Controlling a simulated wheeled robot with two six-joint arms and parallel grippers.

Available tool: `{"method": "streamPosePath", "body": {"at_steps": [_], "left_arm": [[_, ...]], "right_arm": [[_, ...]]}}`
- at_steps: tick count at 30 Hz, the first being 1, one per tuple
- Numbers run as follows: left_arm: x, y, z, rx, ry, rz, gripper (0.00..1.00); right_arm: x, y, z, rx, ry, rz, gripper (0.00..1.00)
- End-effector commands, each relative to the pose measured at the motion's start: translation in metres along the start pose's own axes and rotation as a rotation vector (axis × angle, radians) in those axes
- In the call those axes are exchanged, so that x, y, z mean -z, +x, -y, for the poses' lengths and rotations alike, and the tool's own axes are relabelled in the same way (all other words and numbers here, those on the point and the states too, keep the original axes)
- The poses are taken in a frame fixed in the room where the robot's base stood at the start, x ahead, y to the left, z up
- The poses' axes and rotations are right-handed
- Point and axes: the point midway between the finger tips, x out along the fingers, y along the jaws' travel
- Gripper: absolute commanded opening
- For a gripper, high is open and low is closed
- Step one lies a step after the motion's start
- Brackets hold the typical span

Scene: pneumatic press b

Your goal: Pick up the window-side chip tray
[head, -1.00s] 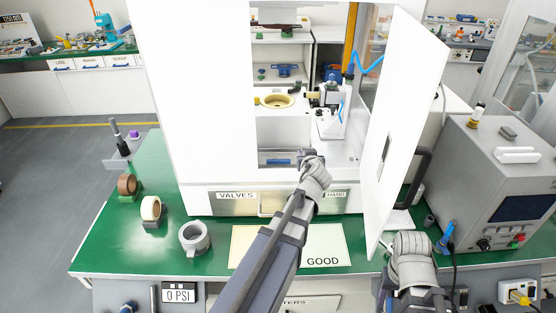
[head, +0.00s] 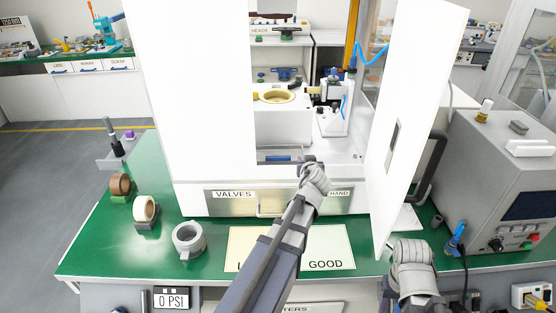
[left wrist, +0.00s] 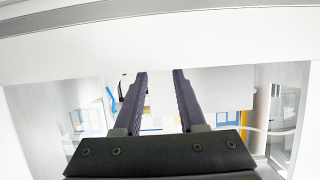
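A flat grey piece with a blue part (head: 278,159) lies on the floor of the white cabinet, just inside the front opening, in the head view. It may be a chip tray, but I cannot tell which one. My left gripper (head: 308,159) is at the lower front edge of the opening, to the right of the blue part. In the left wrist view its two dark fingers (left wrist: 160,73) are apart with nothing between them. No tray is clear in the wrist view. My right arm ends low in front of the open door, and its fingers are hidden.
The open white door (head: 412,110) stands to the right of the opening. Inside are a block with a yellow ring (head: 277,96) and a white fixture (head: 333,120). Tape rolls (head: 188,240) stand on the green bench, left. A grey machine (head: 500,185) is at right.

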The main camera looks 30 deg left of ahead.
Motion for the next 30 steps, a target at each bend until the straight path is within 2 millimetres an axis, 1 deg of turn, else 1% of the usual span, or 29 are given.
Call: {"method": "streamPosePath", "body": {"at_steps": [1, 3, 8, 11, 14, 18, 21, 28, 29, 30], "left_arm": [[-0.001, 0.009, -0.001, 0.001, -0.001, 0.0, 0.4], [-0.001, 0.016, -0.001, 0.001, 0.0, 0.0, 0.4], [0.0, 0.019, 0.0, 0.0, 0.001, 0.0, 0.4], [-0.001, 0.024, 0.0, 0.001, 0.001, 0.0, 0.4], [-0.001, 0.036, -0.001, 0.002, 0.0, 0.0, 0.4], [-0.001, 0.058, -0.002, 0.001, 0.0, 0.0, 0.4], [0.0, 0.069, -0.002, 0.001, 0.0, -0.001, 0.4], [0.001, 0.07, -0.001, 0.0, 0.001, 0.0, 0.4], [0.001, 0.07, -0.001, 0.0, 0.001, 0.0, 0.39], [0.001, 0.07, -0.001, 0.0, 0.001, 0.0, 0.34]], "right_arm": [[0.0, 0.005, 0.0, 0.0, 0.0, 0.0, 0.52], [0.0, 0.007, 0.001, 0.0, 0.0, 0.0, 0.52], [0.0, 0.007, 0.001, 0.0, 0.0, 0.0, 0.52], [0.001, 0.01, 0.001, 0.0, 0.0, 0.0, 0.52], [0.001, 0.014, 0.001, 0.0, 0.0, 0.0, 0.52], [0.001, 0.023, 0.002, 0.0, 0.0, 0.0, 0.52], [0.002, 0.027, 0.003, 0.0, 0.0, 0.0, 0.52], [0.002, 0.026, 0.003, 0.0, 0.0, 0.0, 0.52], [0.002, 0.026, 0.003, 0.0, 0.0, 0.0, 0.52], [0.002, 0.026, 0.003, 0.0, 0.0, 0.0, 0.52]]}}
